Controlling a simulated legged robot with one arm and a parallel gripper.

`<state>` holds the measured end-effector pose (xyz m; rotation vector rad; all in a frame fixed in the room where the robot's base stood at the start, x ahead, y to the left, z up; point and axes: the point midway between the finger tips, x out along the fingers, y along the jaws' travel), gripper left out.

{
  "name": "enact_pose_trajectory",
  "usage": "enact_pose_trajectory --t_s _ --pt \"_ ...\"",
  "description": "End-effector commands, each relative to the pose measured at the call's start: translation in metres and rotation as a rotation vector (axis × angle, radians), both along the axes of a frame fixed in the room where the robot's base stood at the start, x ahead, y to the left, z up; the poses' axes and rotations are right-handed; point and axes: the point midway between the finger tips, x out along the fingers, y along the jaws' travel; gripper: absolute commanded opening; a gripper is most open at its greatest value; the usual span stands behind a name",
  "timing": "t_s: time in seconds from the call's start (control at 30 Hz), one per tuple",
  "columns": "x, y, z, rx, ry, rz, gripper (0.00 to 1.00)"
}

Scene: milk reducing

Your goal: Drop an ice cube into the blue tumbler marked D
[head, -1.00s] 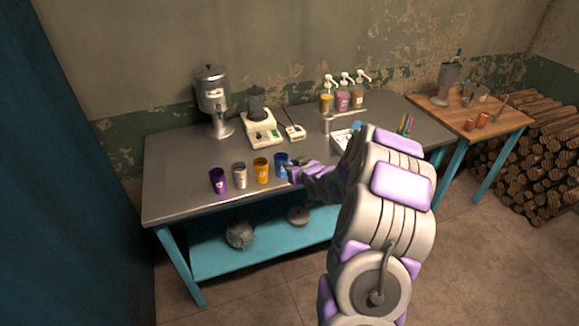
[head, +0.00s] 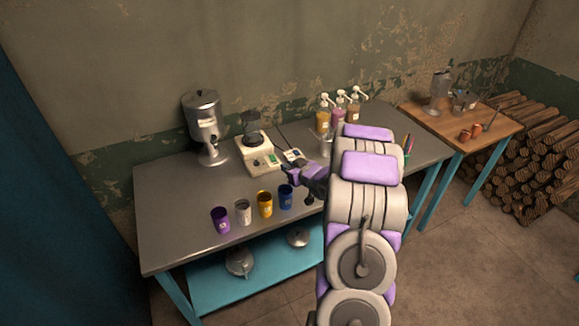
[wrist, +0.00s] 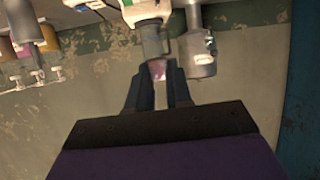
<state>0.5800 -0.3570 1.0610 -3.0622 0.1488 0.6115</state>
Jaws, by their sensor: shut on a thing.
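The blue tumbler (head: 286,198) stands upright at the right end of the row of cups near the table's front edge. Its marking is too small to read, and I cannot see inside it. My gripper (head: 286,169) is just above and behind its rim in the head view, apart from it. In the wrist view my gripper (wrist: 158,72) is shut on a small, pale pinkish, translucent piece, the ice cube (wrist: 157,70). The cube is too small to make out in the head view.
Yellow (head: 265,205), white (head: 243,212) and purple (head: 220,220) cups stand left of the blue one. A blender base (head: 258,155), a metal dispenser (head: 206,130) and pump bottles (head: 339,110) stand behind. The grey table (head: 175,210) is clear at left.

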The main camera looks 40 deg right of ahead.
Motion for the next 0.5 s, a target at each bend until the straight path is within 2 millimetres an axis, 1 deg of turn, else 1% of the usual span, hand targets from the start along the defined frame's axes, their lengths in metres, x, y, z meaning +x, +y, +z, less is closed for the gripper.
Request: enact_pose_trajectory --t_s 0.03,0.23,0.4,0.5 --pt "0.0 -0.002 -0.011 0.002 0.001 -0.001 0.0" --pt "0.0 -0.003 -0.035 0.004 0.001 -0.001 0.0" --pt "0.0 -0.003 -0.044 0.004 0.001 -0.001 0.0" --pt "0.0 -0.002 -0.043 0.001 0.0 -0.002 0.0"
